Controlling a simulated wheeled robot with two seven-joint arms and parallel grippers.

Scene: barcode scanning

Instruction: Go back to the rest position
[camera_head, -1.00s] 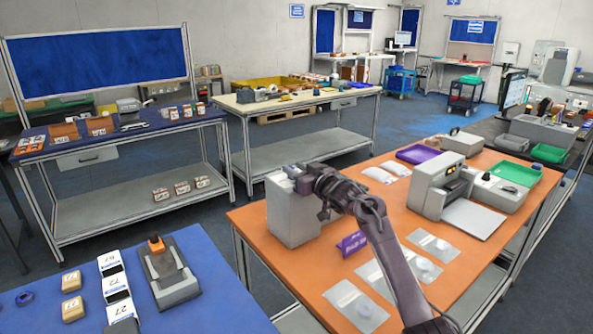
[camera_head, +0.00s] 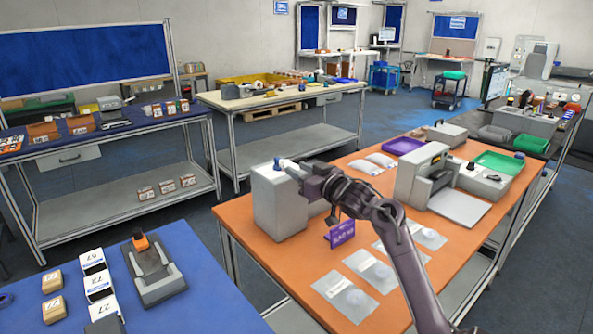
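My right arm comes in from the bottom right and reaches left over the orange table (camera_head: 300,262). My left gripper is not in view.
A purple packet or sign (camera_head: 341,234), clear bags (camera_head: 344,288), a grey printer-like machine (camera_head: 424,178), a purple tray (camera_head: 403,146) and a green tray (camera_head: 499,163) are on the orange table. A blue table (camera_head: 200,300) at lower left bears a grey device (camera_head: 155,275) and small boxes.

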